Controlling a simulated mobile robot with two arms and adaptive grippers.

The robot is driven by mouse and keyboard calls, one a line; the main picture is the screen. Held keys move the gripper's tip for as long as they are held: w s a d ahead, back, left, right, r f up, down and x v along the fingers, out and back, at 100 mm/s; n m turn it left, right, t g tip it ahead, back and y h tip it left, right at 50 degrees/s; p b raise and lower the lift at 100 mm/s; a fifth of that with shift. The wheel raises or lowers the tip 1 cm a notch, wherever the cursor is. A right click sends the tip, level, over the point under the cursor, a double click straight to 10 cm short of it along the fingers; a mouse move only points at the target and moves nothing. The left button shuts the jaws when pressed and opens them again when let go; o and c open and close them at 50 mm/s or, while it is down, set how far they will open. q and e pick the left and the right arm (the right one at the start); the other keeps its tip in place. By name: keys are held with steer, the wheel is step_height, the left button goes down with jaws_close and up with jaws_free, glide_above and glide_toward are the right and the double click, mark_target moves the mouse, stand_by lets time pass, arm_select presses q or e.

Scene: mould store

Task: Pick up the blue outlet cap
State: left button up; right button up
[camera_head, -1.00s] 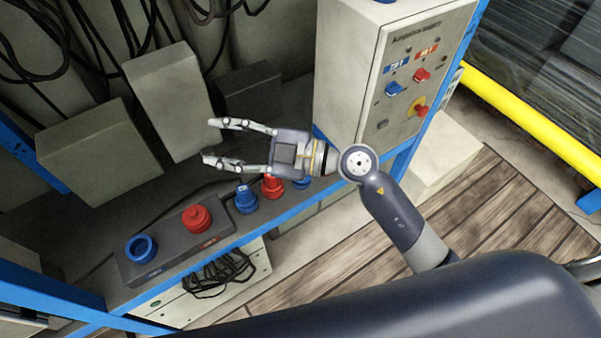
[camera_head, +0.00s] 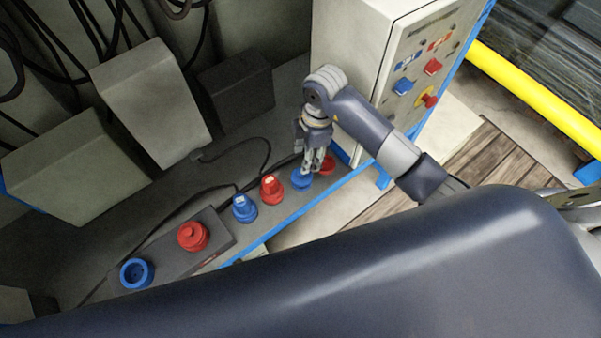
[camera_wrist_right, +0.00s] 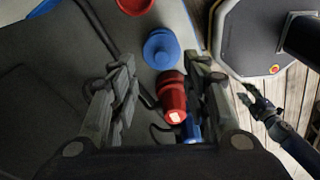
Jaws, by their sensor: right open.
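The blue cap (camera_head: 302,181), round with a small knob, stands on the dark shelf near its front edge, between a red cap (camera_head: 327,164) and a red plug (camera_head: 271,190). My right gripper (camera_head: 313,168) points down over the blue cap and partly hides it in the head view. In the right wrist view the open fingers (camera_wrist_right: 162,68) stand on either side, with the blue cap (camera_wrist_right: 161,49) between and just beyond the tips; nothing is held. Another gripper, seemingly my left (camera_wrist_right: 250,97), shows small at the right; its finger opening is unclear.
A blue plug (camera_head: 244,208) stands left of the red plug. A dark block (camera_head: 222,236) carries a red fitting (camera_head: 193,236) and a blue ring (camera_head: 137,273). A grey control cabinet (camera_head: 350,50) rises close behind. A black cable (camera_head: 268,150) lies behind the plugs.

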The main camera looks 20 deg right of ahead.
mark_target(302, 177)
step_height(302, 177, down, 2)
steer(key=shift+a, duration=0.15)
steer(key=shift+a+f, duration=0.1)
steer(key=shift+f, duration=0.2)
steer(key=f, duration=0.2)
steer(key=a+f, duration=0.1)
steer(key=f, duration=0.1)
steer(key=shift+s+f, duration=0.1)
steer(key=shift+f, duration=0.25)
steer(key=shift+c, duration=0.8)
arm_select(q)
steer(key=shift+s+r, duration=0.15)
steer(key=shift+s, duration=0.65)
arm_select(e)
steer(key=c, duration=0.8)
